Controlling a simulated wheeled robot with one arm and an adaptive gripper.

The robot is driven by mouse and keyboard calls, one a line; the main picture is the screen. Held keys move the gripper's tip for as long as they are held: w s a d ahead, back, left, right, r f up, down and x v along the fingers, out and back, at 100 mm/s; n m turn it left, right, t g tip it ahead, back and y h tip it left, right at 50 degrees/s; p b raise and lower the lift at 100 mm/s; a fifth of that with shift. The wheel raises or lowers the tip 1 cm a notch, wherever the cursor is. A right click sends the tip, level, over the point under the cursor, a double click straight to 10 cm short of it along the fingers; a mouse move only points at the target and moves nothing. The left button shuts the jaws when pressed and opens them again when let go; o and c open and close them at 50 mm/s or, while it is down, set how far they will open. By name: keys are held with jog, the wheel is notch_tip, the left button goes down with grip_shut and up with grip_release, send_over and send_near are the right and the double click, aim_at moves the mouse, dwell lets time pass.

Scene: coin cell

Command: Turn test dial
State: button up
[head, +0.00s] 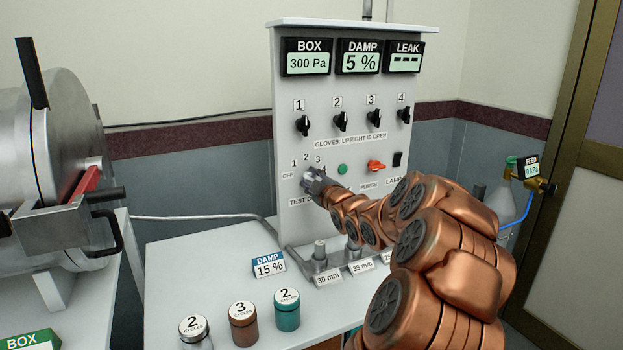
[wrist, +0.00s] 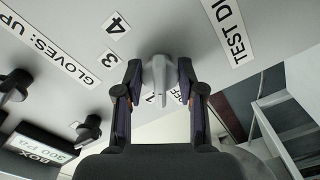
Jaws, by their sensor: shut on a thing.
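The grey test dial (head: 308,176) is on the lower left of the upright panel, above its partly covered "TEST D" label. In the wrist view the dial (wrist: 158,72) is a pale, elongated knob between my two fingers. My gripper (head: 317,186) reaches it from the right. In the wrist view my gripper (wrist: 159,80) is shut on the dial, one finger on each side. Marks OFF, 1, 2 and 3 show around the dial in the head view; a 4 shows in the wrist view. I cannot tell which mark the dial points at.
Above are black glove knobs (head: 340,121) and displays reading BOX 300 Pa (head: 306,62), DAMP 5 % (head: 358,60) and LEAK dashes (head: 404,60). A green button (head: 342,169) and red purge knob (head: 376,166) are near my arm. Canisters (head: 243,324) stand on the bench.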

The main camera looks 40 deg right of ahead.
jog(key=m+p, duration=0.2)
jog(key=m, duration=0.3)
jog(key=shift+m, duration=0.3)
jog(key=m+p, duration=0.1)
jog(key=m, duration=0.4)
dwell(0.4)
jog(key=o, duration=1.1)
jog(key=shift+o, duration=0.2)
jog(key=shift+s, duration=0.1)
jog(key=v, duration=1.2)
